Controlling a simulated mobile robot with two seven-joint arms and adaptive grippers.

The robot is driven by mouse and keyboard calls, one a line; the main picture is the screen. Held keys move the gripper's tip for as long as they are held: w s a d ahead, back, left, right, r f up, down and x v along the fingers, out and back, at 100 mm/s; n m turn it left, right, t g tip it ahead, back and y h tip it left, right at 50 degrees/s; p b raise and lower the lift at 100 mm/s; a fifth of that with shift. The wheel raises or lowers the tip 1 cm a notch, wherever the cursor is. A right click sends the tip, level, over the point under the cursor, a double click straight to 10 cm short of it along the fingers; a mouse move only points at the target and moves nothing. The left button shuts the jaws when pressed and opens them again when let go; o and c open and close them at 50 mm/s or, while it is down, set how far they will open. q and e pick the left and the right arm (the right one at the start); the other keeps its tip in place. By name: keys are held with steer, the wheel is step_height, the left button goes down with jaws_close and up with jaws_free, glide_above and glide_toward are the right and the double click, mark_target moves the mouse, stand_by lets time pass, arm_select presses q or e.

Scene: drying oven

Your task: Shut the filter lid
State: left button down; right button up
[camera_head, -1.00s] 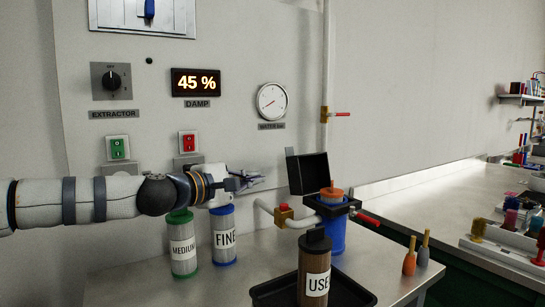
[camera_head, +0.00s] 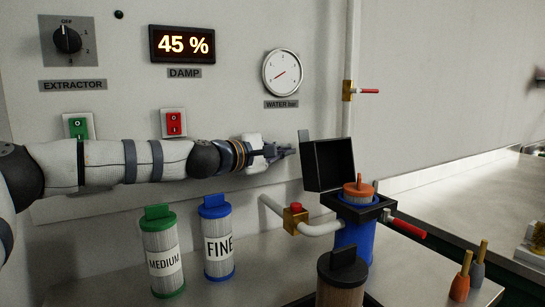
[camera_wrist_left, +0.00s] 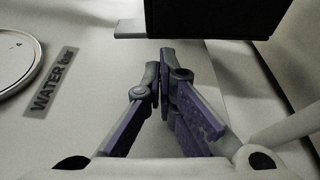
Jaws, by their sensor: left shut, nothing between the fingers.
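The black filter lid (camera_head: 328,165) stands open, tilted up on its hinge at the back left of the blue filter housing (camera_head: 352,243). A filter with an orange top (camera_head: 357,189) sits in the black-rimmed opening. My left gripper (camera_head: 292,152) is shut and empty, just left of the lid in the head view. In the left wrist view its closed fingertips (camera_wrist_left: 163,53) point at the lower edge of the dark lid (camera_wrist_left: 215,18), with a small apparent gap. I cannot tell whether they touch. My right gripper is not in view.
A pipe with a brass valve (camera_head: 295,217) runs to the housing's left side; a red handle (camera_head: 407,229) sticks out right. MEDIUM (camera_head: 162,255) and FINE (camera_head: 217,240) filters stand on the bench, and a brown used filter (camera_head: 341,278) stands in front.

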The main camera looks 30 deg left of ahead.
arm_select(q)
steer(key=shift+w+d+r, duration=0.1)
steer(key=shift+w+d, duration=0.05)
steer(key=shift+w, duration=0.5)
steer(key=shift+s+r, duration=0.1)
steer(key=shift+s+d+r+m, duration=0.1)
steer(key=shift+d+r+m, duration=0.15)
steer(key=shift+m, duration=0.05)
